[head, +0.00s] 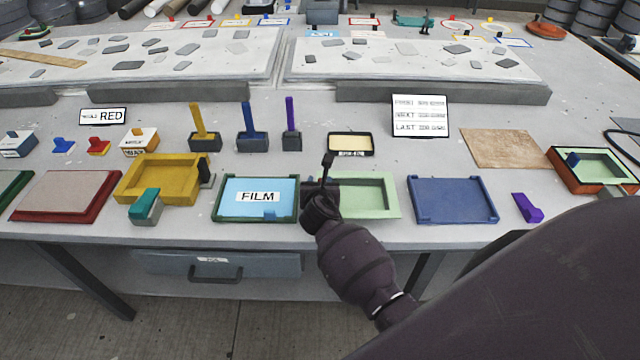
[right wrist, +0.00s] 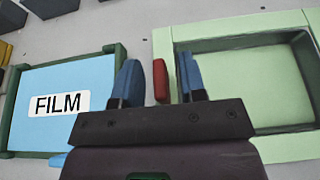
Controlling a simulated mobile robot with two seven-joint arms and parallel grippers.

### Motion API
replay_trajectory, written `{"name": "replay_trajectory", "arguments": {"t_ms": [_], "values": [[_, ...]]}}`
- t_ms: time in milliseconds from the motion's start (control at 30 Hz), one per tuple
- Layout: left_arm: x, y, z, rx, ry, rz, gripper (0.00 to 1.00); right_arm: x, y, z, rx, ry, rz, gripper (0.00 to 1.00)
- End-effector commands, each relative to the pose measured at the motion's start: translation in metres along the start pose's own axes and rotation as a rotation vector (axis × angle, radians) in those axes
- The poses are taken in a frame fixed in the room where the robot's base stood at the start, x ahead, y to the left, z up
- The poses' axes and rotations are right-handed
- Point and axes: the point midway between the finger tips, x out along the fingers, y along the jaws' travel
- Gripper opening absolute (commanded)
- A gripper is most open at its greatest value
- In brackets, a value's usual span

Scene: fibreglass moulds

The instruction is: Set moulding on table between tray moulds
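A small red moulding (right wrist: 160,80) shows in the right wrist view, in the gap between two tray moulds. The left mould is a dark green frame (head: 226,218) with a light blue face labelled FILM (right wrist: 45,78). The right one is a pale green tray mould (head: 385,207), also in the right wrist view (right wrist: 235,32). My right gripper (head: 320,182) is over this gap. Its blue fingers stand on either side of the red moulding, with a visible gap on each side. The moulding's lower end is hidden by the gripper. My left gripper is not in view.
A yellow mould (head: 165,178) and teal-topped block (head: 146,205) are left of the FILM mould. A blue tray (head: 452,200) and purple piece (head: 527,208) are to the right. A small cream tray (head: 351,143) and upright-handled blocks stand behind. The table's front edge is close.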

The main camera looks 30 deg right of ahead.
Motion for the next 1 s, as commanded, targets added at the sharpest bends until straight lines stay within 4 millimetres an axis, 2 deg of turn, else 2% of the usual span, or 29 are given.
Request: {"name": "replay_trajectory", "arguments": {"t_ms": [267, 367, 800, 1000], "values": [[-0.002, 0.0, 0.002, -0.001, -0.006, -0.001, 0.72, -0.001, 0.0, 0.003, 0.0, 0.0, 0.0, 0.38], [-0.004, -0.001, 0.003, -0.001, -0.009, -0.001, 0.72, -0.009, 0.0, 0.002, -0.002, 0.001, 0.0, 0.38], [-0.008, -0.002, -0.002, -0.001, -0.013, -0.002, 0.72, -0.089, -0.001, 0.003, 0.0, 0.001, 0.0, 0.38], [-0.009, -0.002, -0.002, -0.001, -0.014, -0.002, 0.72, -0.113, 0.0, 0.003, 0.0, 0.0, -0.001, 0.38]]}}
